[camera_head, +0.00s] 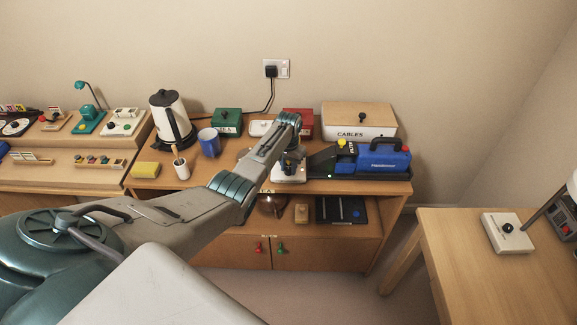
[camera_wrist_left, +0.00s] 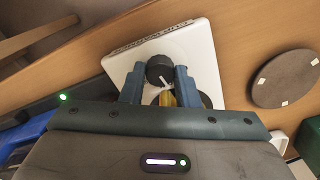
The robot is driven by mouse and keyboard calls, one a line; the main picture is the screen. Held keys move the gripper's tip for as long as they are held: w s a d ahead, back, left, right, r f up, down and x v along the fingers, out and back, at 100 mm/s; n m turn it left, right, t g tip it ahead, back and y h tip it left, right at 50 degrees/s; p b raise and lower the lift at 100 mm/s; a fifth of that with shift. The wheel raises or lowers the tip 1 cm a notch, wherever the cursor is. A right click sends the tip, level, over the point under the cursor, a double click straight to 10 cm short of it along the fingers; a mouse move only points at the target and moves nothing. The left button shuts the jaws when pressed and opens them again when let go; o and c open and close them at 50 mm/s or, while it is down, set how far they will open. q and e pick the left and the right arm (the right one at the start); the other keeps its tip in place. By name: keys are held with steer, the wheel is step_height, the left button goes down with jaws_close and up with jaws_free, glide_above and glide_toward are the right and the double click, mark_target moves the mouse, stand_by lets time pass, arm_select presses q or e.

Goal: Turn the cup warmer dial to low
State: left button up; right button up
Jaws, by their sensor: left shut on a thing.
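The cup warmer (camera_wrist_left: 205,50) is a white plate-like unit with a black dial (camera_wrist_left: 159,70) that carries a white pointer mark. In the head view its white base (camera_head: 289,179) shows on the cabinet top, partly under my arm. My left gripper (camera_wrist_left: 159,82) has its two blue-grey fingers on either side of the dial and is shut on it. It also shows in the head view (camera_head: 290,166), pointing down over the warmer. A yellow part and a dark round surface show behind the fingers, mostly hidden. The scale around the dial cannot be read. My right gripper is not in view.
A blue case (camera_head: 383,159) on a dark tray stands close right of the warmer. A cables box (camera_head: 359,132) is behind. A blue mug (camera_head: 209,143) and kettle (camera_head: 170,118) stand left. A grey round disc (camera_wrist_left: 286,79) lies beside the warmer.

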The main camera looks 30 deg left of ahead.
mark_target(289, 169)
arm_select(q)
steer(key=shift+r+m, duration=0.1)
steer(key=shift+m, duration=0.3)
steer(key=o, duration=1)
steer(key=shift+c, duration=0.2)
step_height(289, 169, up, 11)
steer(key=b, duration=0.2)
